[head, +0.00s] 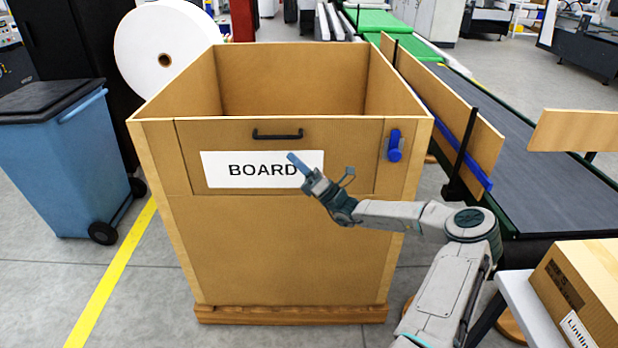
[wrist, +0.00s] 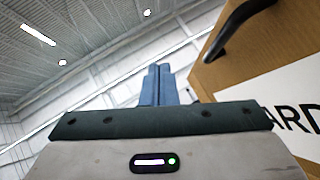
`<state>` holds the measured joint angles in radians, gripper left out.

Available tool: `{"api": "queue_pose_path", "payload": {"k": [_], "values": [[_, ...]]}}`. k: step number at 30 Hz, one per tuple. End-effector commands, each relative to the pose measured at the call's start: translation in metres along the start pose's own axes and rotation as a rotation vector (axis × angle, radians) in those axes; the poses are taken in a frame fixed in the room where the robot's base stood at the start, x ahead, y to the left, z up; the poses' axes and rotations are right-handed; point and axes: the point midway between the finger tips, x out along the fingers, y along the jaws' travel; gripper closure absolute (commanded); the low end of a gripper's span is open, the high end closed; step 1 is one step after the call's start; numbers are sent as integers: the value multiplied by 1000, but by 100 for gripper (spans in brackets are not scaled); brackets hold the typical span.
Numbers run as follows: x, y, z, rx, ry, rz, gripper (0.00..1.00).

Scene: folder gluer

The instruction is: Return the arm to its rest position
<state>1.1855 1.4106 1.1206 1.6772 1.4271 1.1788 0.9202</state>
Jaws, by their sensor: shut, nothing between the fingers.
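My gripper (head: 294,160) is at the end of my grey arm, in front of the large cardboard-brown box's front panel, over the right part of the white BOARD label (head: 240,170). Its blue fingers are together and empty, pointing up and to the left in the head view. In the wrist view the shut fingers (wrist: 158,85) point up toward the ceiling, with the box panel (wrist: 255,65) to their right. I cannot tell how much space lies between the fingers and the panel. My arm is bent at the elbow, in front of the box's right side.
The box (head: 290,260) is open-topped, with a black handle (head: 277,135) and a blue latch (head: 394,146). A conveyor (head: 510,150) runs along the right. A carton (head: 590,285) sits on a table at the lower right. A blue bin (head: 70,165) stands left.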

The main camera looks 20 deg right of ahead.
Motion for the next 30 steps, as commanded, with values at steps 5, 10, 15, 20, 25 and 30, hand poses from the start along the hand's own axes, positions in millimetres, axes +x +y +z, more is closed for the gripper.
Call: {"api": "queue_pose_path", "payload": {"k": [5,10,15,20,25,30], "values": [[-26,17,4,1,2,2,100],[-38,26,8,0,2,1,100],[-40,29,9,-1,3,2,100],[-27,39,-14,-24,94,30,100],[-4,73,-79,-112,367,131,100],[-1,114,-144,-233,665,277,100]]}}
